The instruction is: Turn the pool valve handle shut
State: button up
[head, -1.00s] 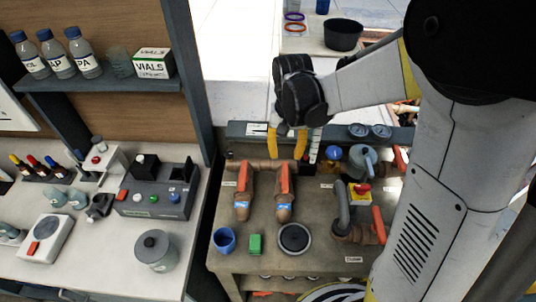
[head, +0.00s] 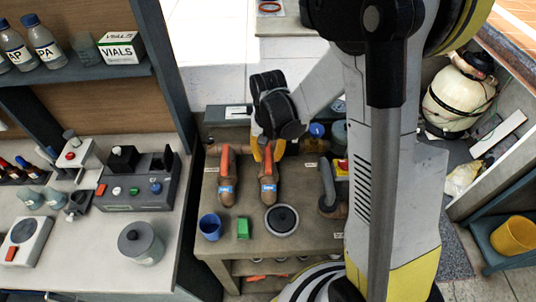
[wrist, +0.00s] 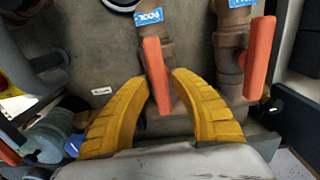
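The pool valve's red handle (wrist: 157,75) is in the middle of the wrist view, beside a blue tag reading POOL (wrist: 149,17). It lies roughly along its brown pipe. In the head view this appears to be the right one of two red handles (head: 268,163). My gripper (wrist: 160,82) is open, its yellow fingers on either side of the handle's near end; I cannot tell whether they touch it. In the head view my gripper (head: 266,150) partly covers that handle's far end. A second red handle (wrist: 259,58) on a similar valve stands to the right in the wrist view.
The valves stand on a grey bench (head: 243,262) with a blue cup (head: 210,227), a green block (head: 243,229) and a round dark-topped item (head: 282,219). A grey curved pipe (head: 327,183) rises close right of the valves. A lab counter (head: 95,265) is on the left.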

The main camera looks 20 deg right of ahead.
grip_shut()
jog(key=shift+m, duration=0.3)
jog(key=m+b, duration=0.2)
jog(key=m, duration=0.1)
jog(key=shift+d+f, duration=0.1)
jog(key=m+b, duration=0.1)
jog(key=m, duration=0.3)
jog(key=shift+s+d, duration=0.1)
jog(key=m+b, duration=0.1)
jog(key=m, duration=0.4)
jog(key=shift+s+m, duration=0.15)
jog(key=shift+m, duration=0.15)
jog(key=m+b, duration=0.1)
jog(key=m, duration=0.3)
jog(key=shift+s+m, duration=0.1)
jog(key=shift+m, duration=0.2)
